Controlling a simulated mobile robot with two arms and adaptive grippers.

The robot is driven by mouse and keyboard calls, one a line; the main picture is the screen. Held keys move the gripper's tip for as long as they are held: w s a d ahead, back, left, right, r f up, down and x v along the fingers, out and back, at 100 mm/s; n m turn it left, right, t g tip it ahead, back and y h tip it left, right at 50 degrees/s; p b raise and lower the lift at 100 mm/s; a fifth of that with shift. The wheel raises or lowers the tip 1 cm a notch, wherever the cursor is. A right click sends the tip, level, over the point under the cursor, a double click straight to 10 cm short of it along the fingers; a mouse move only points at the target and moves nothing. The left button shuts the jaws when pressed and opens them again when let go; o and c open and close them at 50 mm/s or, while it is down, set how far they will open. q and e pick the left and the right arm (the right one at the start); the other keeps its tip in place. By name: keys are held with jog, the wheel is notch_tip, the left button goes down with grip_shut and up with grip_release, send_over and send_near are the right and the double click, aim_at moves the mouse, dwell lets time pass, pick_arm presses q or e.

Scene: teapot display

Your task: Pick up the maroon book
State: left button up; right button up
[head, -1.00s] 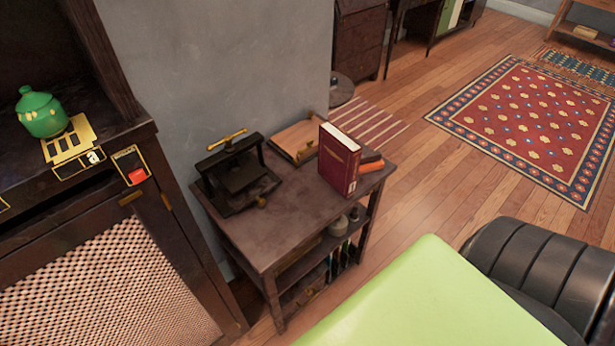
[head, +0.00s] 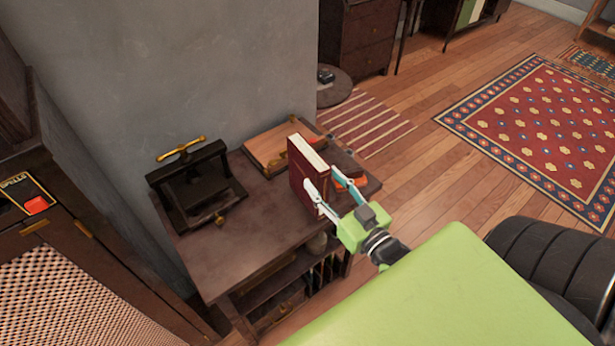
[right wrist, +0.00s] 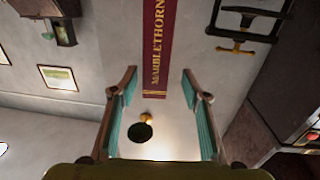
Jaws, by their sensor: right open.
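The maroon book (head: 301,185) stands upright near the right end of the small dark table (head: 240,250). Its maroon spine with gold lettering (right wrist: 158,45) shows in the right wrist view, between the fingertip lines. My right gripper (head: 325,184) is open at the book's near right side, with one finger in front of the book's lower part and the other to its right. Its two fingers (right wrist: 160,85) are spread on both sides of the spine in the right wrist view. I cannot tell how deep the book is between them. My left gripper is not in view.
A dark press (head: 195,180) stands on the table left of the book. A wooden board (head: 280,145) lies behind it, and low brown and orange books (head: 346,165) lie to its right. The table's front left top is bare. A dark cabinet stands at left.

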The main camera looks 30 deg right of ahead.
aim_at(307, 156)
jog(key=w, duration=0.3)
jog(key=shift+w+d+f, duration=0.1)
jog(key=shift+w+d, duration=0.1)
jog(key=shift+w, duration=0.2)
jog(key=shift+w+r+p, duration=0.25)
jog(key=shift+w+p, duration=0.2)
jog(key=w, duration=0.2)
jog(key=w+p, duration=0.1)
jog(key=shift+w+d+r, duration=0.15)
jog(key=shift+w+d, duration=0.05)
jog(key=shift+w, duration=0.6)
jog(key=shift+s, duration=0.1)
grip_shut()
